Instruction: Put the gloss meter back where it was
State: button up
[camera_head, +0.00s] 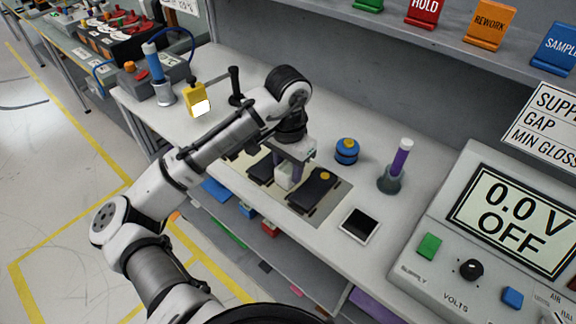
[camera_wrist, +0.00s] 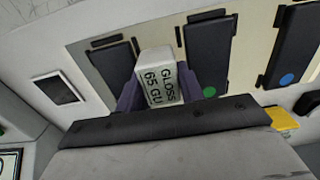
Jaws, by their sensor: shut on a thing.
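The gloss meter is a small pale block; in the wrist view (camera_wrist: 158,75) its face reads "GLOSS 65 GU". In the head view the gloss meter (camera_head: 284,182) is partly hidden by my gripper. My gripper (camera_head: 289,170) is shut on it, with a purple finger on each side; the fingers also show in the wrist view (camera_wrist: 160,90). It is over the beige mat (camera_head: 331,203), between two dark panels. The near right panel (camera_head: 313,190) has a yellow dot; the other panel (camera_head: 262,168) is partly behind my gripper. I cannot tell whether the meter touches the mat.
A white-framed black square (camera_head: 360,225) lies right of the mat. The grey supply unit (camera_head: 480,220) fills the right. A yellow gauge (camera_head: 195,98) and black post (camera_head: 235,86) stand left.

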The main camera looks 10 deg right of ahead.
aim_at(288, 166)
jog(key=shift+f, duration=0.2)
jog(key=o, duration=1.2)
jog(key=shift+c, duration=0.2)
notch_tip(288, 166, up, 12)
jog(key=b, duration=0.1)
jog(key=shift+r, duration=0.2)
